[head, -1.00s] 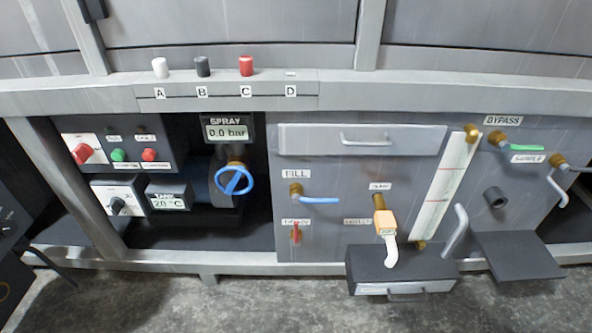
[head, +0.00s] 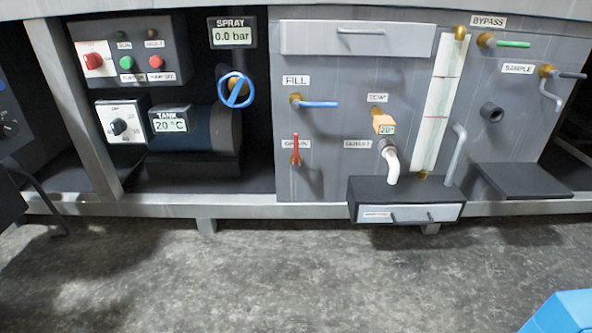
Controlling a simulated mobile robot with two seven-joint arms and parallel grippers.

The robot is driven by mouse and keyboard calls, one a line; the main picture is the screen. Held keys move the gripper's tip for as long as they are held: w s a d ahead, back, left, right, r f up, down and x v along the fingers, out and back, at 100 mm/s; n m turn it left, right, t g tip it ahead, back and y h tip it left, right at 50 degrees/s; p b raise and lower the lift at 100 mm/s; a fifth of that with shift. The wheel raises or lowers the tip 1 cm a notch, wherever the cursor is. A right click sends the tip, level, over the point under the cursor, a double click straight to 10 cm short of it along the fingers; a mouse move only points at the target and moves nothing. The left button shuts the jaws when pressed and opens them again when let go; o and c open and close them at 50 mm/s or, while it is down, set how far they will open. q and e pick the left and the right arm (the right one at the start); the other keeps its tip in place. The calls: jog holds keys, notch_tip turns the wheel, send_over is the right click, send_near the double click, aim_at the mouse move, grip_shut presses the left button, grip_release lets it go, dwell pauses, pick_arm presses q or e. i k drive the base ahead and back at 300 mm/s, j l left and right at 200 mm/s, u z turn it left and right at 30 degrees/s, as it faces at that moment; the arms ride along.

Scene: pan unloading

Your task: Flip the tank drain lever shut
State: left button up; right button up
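The tank drain lever (head: 296,147) is a thin red handle on a brass valve, low on the grey panel in the head view. It stands upright, pointing up along the pipe outlet. The brass valve body (head: 296,160) shows at its lower end. A white drain label (head: 304,144) sits behind the lever and is partly covered by it. Neither of my grippers shows in the head view, so nothing of mine is seen touching the lever.
The blue fill lever (head: 320,104) points right above the drain lever. A dark box (head: 362,196) with a white bent pipe (head: 391,163) juts out to the right. A dark shelf (head: 520,180) sticks out farther right.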

aim_at(295, 164)
jog(key=i+u, duration=0.25)
jog(key=i, duration=0.3)
jog(key=i+l+u, duration=0.1)
jog(key=i+u, duration=0.2)
jog(key=i, duration=0.2)
